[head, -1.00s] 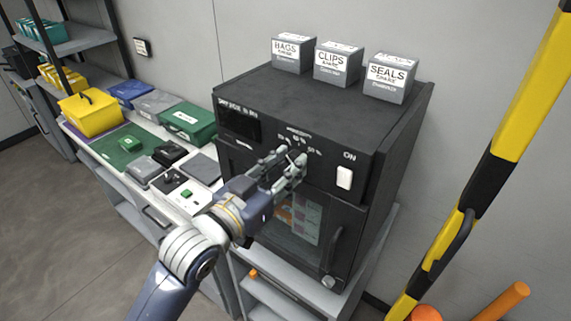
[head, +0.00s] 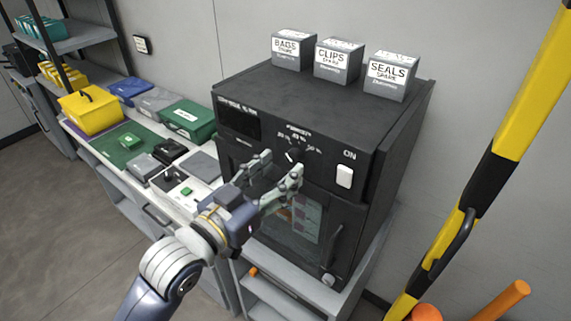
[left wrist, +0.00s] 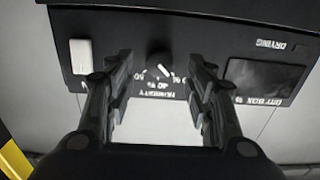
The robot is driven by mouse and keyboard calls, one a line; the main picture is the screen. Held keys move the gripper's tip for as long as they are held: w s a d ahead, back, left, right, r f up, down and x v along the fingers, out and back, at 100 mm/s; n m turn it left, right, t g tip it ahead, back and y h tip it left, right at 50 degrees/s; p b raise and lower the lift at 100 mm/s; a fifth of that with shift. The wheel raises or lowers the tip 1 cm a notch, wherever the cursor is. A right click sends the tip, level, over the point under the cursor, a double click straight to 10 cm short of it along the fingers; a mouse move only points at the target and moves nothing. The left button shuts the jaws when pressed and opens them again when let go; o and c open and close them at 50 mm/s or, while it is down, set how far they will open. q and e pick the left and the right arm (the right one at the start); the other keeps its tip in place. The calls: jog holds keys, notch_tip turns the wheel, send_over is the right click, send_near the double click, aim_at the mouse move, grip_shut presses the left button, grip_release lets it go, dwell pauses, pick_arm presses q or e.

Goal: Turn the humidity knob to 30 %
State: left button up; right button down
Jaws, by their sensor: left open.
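The humidity knob (head: 293,154) is a small black dial with a white mark on the dark front panel of the dry box (head: 330,105). A scale of 30, 40 and 50 % runs above it. In the left wrist view, which is upside down, the knob (left wrist: 158,61) shows between my fingers, and its white mark points toward the 30 % label. My left gripper (head: 282,164) is open and empty, in front of and a little below the knob, apart from it. It also shows in the left wrist view (left wrist: 160,66). My right gripper is not in view.
A white ON switch (head: 345,176) sits right of the knob. A dark display (head: 238,122) is at the left. Boxes labelled BAGS (head: 292,52), CLIPS (head: 338,62) and SEALS (head: 391,76) stand on top. A yellow-black post (head: 500,150) rises at the right.

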pick_arm(q)
jog(key=v, duration=0.4)
jog(key=shift+s, duration=0.1)
jog(key=shift+f, duration=0.1)
